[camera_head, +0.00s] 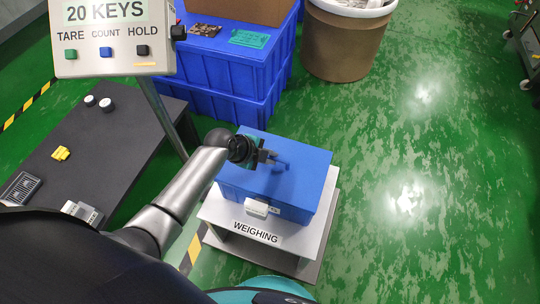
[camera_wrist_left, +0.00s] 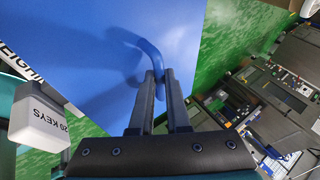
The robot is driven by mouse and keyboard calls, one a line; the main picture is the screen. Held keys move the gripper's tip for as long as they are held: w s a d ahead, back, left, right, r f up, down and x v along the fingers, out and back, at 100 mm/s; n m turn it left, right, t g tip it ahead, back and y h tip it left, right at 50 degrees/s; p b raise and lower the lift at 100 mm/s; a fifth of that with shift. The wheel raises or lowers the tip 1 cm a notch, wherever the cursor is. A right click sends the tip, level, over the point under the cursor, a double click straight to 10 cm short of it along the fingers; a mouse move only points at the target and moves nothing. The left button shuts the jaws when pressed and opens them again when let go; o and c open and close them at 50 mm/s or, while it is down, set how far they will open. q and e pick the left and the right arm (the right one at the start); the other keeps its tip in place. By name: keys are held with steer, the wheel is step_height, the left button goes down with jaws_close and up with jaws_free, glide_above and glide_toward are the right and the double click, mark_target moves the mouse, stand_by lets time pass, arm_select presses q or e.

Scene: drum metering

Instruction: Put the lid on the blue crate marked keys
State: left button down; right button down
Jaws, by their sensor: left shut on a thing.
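A blue crate (camera_head: 285,210) stands on the white weighing platform (camera_head: 222,212), with a white tag (camera_head: 256,208) on its front. The tag reads "20 KEYS" in the left wrist view (camera_wrist_left: 38,120). A flat blue lid (camera_head: 306,160) covers the crate's top and looks level. I cannot tell whether it is fully seated all round. My left gripper (camera_head: 268,157) is over the lid, shut on its curved blue handle (camera_wrist_left: 135,50). The fingers (camera_wrist_left: 158,88) hide part of the handle. My right gripper is not in view.
A display panel (camera_head: 112,50) reading "20 KEYS" stands on a post at upper left. A dark bench (camera_head: 120,130) with small items lies left. Stacked blue crates (camera_head: 225,75) and a brown drum (camera_head: 345,45) stand behind. The green floor at right is clear.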

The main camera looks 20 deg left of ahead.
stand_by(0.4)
arm_select(q)
steer(key=shift+c, duration=1.7)
jaws_free()
steer(key=shift+f, duration=0.15)
steer(key=shift+s, duration=0.1)
